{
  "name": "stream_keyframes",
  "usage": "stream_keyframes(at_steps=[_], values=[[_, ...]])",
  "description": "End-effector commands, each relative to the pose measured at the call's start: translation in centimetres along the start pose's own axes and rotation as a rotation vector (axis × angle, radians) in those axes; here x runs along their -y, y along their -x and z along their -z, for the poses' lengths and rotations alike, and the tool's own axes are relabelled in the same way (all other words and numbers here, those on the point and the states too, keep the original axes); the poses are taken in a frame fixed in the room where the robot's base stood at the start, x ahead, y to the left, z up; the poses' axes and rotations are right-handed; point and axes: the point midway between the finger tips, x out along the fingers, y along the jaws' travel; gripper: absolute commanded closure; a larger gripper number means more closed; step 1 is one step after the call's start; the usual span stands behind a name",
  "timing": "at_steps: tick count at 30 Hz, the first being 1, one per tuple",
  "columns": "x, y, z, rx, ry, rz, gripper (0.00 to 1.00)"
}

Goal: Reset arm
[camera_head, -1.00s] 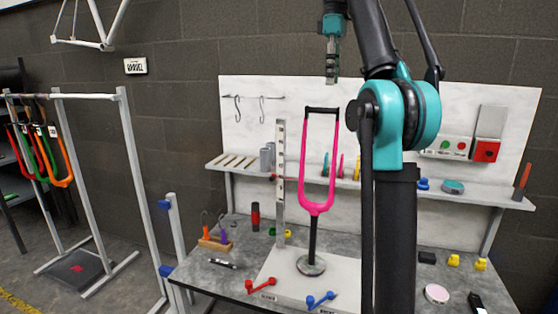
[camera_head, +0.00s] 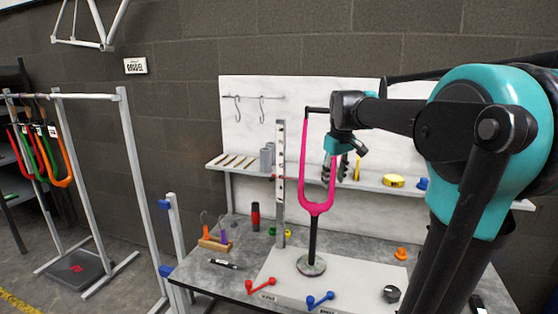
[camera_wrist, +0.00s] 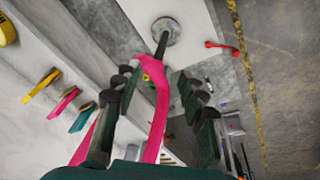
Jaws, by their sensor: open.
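My arm reaches in from the right in the head view. My gripper (camera_head: 340,170) hangs at the pink fork's right leg and partly overlaps it. In the wrist view, my gripper's two dark fingers (camera_wrist: 160,105) are spread apart, and one leg of the pink fork (camera_wrist: 161,95) shows between them. I cannot tell whether a finger touches the leg. The pink fork (camera_head: 317,208) stands upright, legs up, on a dark post with a round base (camera_head: 311,265), with a black bar across its top.
The workbench (camera_head: 215,268) holds a red lever (camera_head: 261,285), a blue lever (camera_head: 321,300) and an upright grey slotted bar (camera_head: 281,190). A shelf (camera_head: 245,167) with small tools runs behind the fork. A rack with hanging forks (camera_head: 60,160) stands at the left.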

Motion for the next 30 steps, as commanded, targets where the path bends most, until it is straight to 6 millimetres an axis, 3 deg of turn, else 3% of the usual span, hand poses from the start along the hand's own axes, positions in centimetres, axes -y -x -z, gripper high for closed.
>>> stream_keyframes(at_steps=[3,9,16,21,30], values=[[1.9,-5.2,-4.6,-0.027,-0.101,-0.013,0.59],[5.7,-12.9,-13.1,-0.075,-0.274,-0.030,0.59],[10.0,-18.9,-22.0,-0.124,-0.434,-0.040,0.59],[11.5,-20.6,-25.0,-0.139,-0.487,-0.042,0.59],[11.7,-20.8,-25.4,-0.142,-0.495,-0.042,0.59]])
